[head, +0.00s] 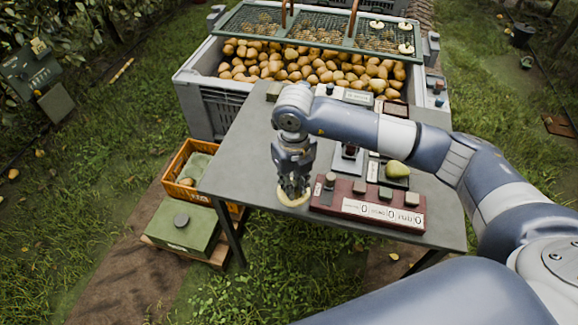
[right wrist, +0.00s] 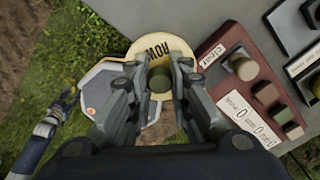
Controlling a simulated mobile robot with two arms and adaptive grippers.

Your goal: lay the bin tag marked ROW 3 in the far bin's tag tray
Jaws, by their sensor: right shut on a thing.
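My right gripper (head: 294,190) is shut on the dark knob (right wrist: 160,80) of a round cream bin tag (head: 292,201), at the table's front left edge. In the right wrist view the tag (right wrist: 150,50) shows the word ROW upside down; its number is hidden by the fingers. I cannot tell whether it touches the table. A big grey bin (head: 196,105) full of pears stands behind the table, with part of another bin (head: 365,6) beyond. I cannot pick out a tag tray for certain. My left gripper (right wrist: 68,98) seems to show small in the right wrist view, its jaws unclear.
The grey table (head: 245,150) holds a dark red counter box (head: 385,213) right beside the tag, and a pear (head: 397,169) behind that. A green mesh rack (head: 310,30) with several cream discs covers the bin's back.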

